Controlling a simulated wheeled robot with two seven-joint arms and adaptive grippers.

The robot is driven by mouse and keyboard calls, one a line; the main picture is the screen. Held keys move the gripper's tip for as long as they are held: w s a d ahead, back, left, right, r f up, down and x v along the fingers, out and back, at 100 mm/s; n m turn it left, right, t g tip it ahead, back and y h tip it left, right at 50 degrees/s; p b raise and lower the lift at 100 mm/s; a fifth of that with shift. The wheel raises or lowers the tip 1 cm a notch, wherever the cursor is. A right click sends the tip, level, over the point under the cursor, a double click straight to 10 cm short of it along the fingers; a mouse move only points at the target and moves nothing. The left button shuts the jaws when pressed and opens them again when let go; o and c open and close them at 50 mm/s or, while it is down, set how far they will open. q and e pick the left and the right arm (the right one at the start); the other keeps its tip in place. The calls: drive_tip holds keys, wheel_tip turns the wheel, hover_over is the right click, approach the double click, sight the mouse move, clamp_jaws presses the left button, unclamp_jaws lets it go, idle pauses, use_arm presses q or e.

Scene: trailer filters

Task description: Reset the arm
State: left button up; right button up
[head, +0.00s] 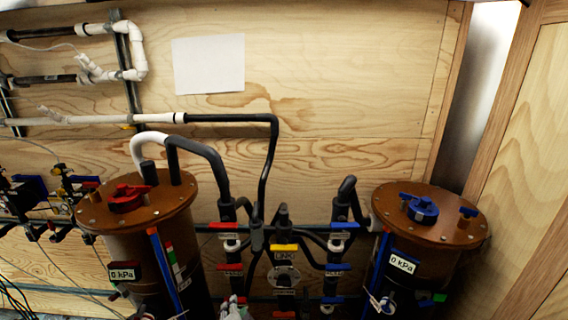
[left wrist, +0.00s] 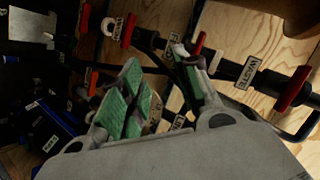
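My left gripper (head: 235,309) shows only as a small grey tip at the bottom edge of the head view, in front of the middle pipes. In the left wrist view its two fingers with green pads (left wrist: 160,72) stand apart with a gap between them, and I see nothing held. Dark pipes with red valve handles (left wrist: 128,30) lie beyond the fingers. My left arm is mostly out of the head view. I cannot make out my right gripper in either view.
A brown-lidded tank with a red valve (head: 126,198) stands at left, and another with a blue valve (head: 422,208) at right. Between them is a manifold of dark pipes with a yellow handle (head: 285,247). The wooden wall (head: 340,90) above is mostly clear.

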use_arm(q)
drive_tip(key=s+a+f+n+g+h, duration=0.2)
drive_tip(key=s+a+n+g, duration=0.2)
drive_tip(key=s, duration=0.4)
drive_tip(key=s+a+f+n+g+h, duration=0.25)
drive_tip(key=s+a+g, duration=0.2)
drive_tip(key=s, duration=0.45)
drive_tip(key=s+f, duration=0.3)
drive_tip(key=f, duration=3.2)
drive_tip(key=s+a+f+g, duration=0.1)
drive_tip(key=s+a+f, duration=0.1)
drive_tip(key=s+f, duration=0.7)
drive_tip(key=s+a+f+g, duration=0.1)
drive_tip(key=s+a+f, duration=0.1)
drive_tip(key=s+f, duration=0.7)
drive_tip(key=s+y, duration=0.1)
drive_tip(key=s, duration=0.2)
drive_tip(key=shift+s+f+b, duration=0.3)
drive_tip(key=shift+s, duration=0.1)
